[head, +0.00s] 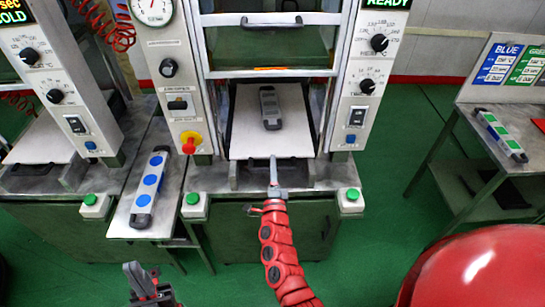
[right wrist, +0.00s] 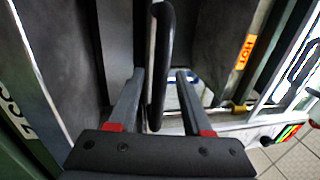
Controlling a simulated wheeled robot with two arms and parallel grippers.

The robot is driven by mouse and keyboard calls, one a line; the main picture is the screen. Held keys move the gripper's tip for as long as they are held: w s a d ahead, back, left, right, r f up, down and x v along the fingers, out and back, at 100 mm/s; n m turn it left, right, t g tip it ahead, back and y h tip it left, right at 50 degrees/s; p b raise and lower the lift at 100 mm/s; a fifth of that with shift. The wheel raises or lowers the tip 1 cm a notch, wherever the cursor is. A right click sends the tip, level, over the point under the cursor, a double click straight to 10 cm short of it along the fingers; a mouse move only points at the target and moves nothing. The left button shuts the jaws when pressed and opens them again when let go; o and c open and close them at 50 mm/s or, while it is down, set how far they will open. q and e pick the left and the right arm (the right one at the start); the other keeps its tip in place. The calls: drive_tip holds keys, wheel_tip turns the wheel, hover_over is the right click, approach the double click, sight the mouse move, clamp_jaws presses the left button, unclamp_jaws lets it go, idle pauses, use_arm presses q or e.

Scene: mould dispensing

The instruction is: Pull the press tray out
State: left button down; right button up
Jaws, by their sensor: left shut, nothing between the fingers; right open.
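The press tray (head: 243,135) is a pale plate in the opening of the middle press. A dark grey mould (head: 270,108) lies on it. My right gripper (head: 273,162) is at the tray's front edge and hides part of it in the head view. In the right wrist view the gripper (right wrist: 160,74) is open, with a black bar handle (right wrist: 163,40) between its fingers; I cannot tell whether they touch it. My left gripper (head: 143,272) is shut and empty at the lower left, away from the press.
The middle press's door with a black handle (head: 271,22) is above the tray. A blue-dotted mould (head: 150,188) lies on a side shelf to the left. Green buttons flank the tray. A table at right (head: 480,165) holds a green-dotted mould (head: 500,135).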

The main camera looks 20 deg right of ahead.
drive_tip(key=shift+x, duration=1.25)
drive_tip(key=shift+f, duration=0.1)
clamp_jaws()
drive_tip(key=shift+w, duration=0.1)
